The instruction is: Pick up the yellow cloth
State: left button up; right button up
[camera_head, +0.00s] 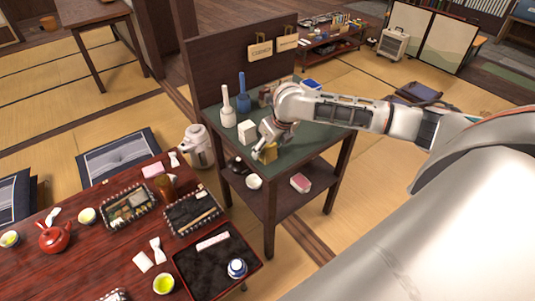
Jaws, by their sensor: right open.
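A small yellow item (270,154), which looks like the yellow cloth, is on the green top of the dark wooden stand, near its front edge. My right arm reaches in from the right over the stand. My right gripper (259,145) points down at the yellow item, with its fingers open right beside it. The gripper partly hides the item, and I cannot tell whether they touch. My left gripper is not in view.
On the stand top (308,143) are a white bottle (227,112), a blue bottle (243,98) and a white box (247,132) close to my gripper. A dark back panel (222,65) rises behind them. A low red table (90,255) with trays and cups stands at left front.

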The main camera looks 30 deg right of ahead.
jog(key=shift+w+f, duration=0.1)
jog(key=c, duration=1.2)
notch_tip(320, 180, up, 20)
jog(key=p, duration=0.3)
jog(key=shift+o, duration=0.6)
